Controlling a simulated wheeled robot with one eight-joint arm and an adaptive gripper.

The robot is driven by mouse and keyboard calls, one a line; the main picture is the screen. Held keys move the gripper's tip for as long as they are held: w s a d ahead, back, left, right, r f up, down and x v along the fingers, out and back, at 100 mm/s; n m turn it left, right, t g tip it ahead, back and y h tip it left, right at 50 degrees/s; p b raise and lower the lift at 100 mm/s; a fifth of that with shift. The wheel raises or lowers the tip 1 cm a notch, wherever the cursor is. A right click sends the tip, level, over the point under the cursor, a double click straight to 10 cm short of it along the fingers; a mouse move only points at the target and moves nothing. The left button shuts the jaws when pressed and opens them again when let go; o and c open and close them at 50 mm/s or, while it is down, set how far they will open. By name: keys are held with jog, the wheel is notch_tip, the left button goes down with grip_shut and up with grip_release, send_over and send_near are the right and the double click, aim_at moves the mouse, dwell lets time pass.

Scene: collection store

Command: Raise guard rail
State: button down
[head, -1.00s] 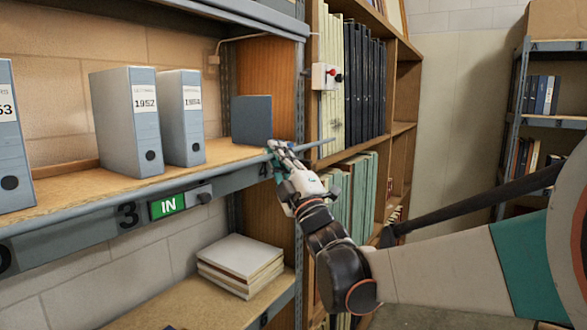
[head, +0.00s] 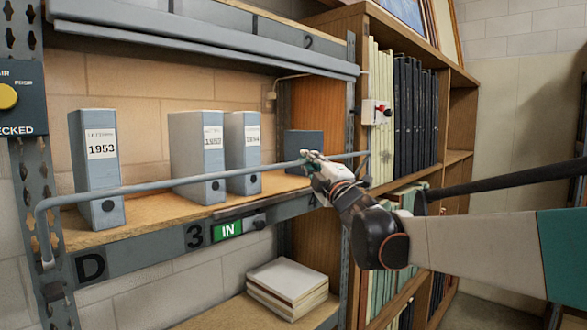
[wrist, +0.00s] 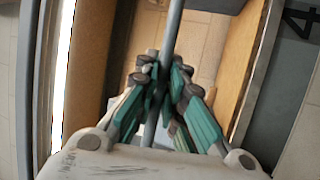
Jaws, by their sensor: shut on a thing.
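The guard rail (head: 150,186) is a thin grey bar with bent ends, spanning the front of the middle shelf. It passes in front of the binders, above the shelf's front edge. My gripper (head: 308,160) is shut on the rail near its right end. In the wrist view the rail (wrist: 172,32) runs between the green-and-grey fingers of my gripper (wrist: 160,75). The fingers hide the gripped stretch.
Grey binders (head: 97,165) and a dark box (head: 304,143) stand on the shelf behind the rail. A green IN sign (head: 227,230) is on the shelf edge. Stacked papers (head: 287,285) lie below. A wooden bookcase (head: 458,125) stands to the right.

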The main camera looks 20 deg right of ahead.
jog(key=w+a+r+g, duration=0.1)
jog(key=w+a+r, duration=0.1)
jog(key=w, duration=0.4)
jog(key=shift+a+n, duration=0.4)
jog(key=shift+a, duration=0.4)
jog(key=c, duration=1.7)
grip_release()
jog(key=shift+w+f, duration=0.1)
